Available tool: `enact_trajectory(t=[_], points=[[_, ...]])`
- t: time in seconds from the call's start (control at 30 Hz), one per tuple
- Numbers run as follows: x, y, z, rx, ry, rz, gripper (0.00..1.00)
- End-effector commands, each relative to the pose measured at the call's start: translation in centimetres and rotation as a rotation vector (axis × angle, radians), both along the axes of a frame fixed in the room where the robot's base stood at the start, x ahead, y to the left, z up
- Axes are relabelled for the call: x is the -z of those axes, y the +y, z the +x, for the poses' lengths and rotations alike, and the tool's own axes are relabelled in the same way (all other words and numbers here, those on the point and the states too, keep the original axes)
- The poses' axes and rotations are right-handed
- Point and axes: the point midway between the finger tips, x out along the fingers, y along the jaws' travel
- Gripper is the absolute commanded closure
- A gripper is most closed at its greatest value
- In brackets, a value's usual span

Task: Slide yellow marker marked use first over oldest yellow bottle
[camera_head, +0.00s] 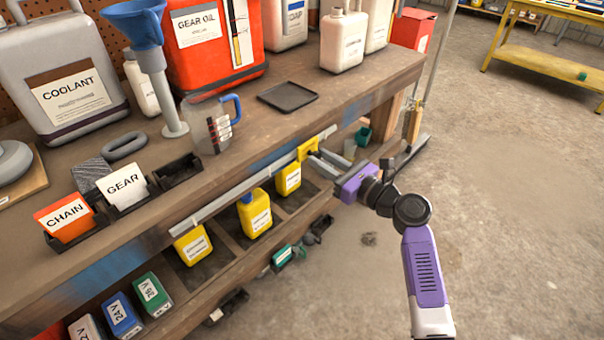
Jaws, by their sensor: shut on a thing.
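My gripper (320,160) reaches in from the right and is shut on a small yellow marker (308,148). The marker is at the shelf's front rail, just above and right of the farthest yellow bottle (289,179). They look close; whether they touch is unclear. A second yellow bottle (256,220) stands in the middle bay, and a third (193,247) in the nearest bay. The bottle labels and any writing on the marker are too small to read, so I cannot tell which bottle is oldest. The rail partly hides the bottles' tops.
A metal rail (232,190) runs along the bench (285,125) above the bottle bays. The bench holds a measuring jug (205,125), a black tray (288,96), large cans and label holders. Battery packs (152,292) sit below. Open floor (510,200) lies right.

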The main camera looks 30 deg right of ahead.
Motion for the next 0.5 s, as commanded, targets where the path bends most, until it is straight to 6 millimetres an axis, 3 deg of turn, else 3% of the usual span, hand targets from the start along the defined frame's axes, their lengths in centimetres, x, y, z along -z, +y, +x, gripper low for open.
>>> enact_trajectory(t=[0.03,0.2,0.5], points=[[-0.1,-1.6,0.4,0.007,-0.001,0.001,1.00],[-0.1,-5.0,1.6,0.004,-0.001,0.001,1.00],[0.0,-7.7,2.5,0.001,0.000,0.000,1.00]])
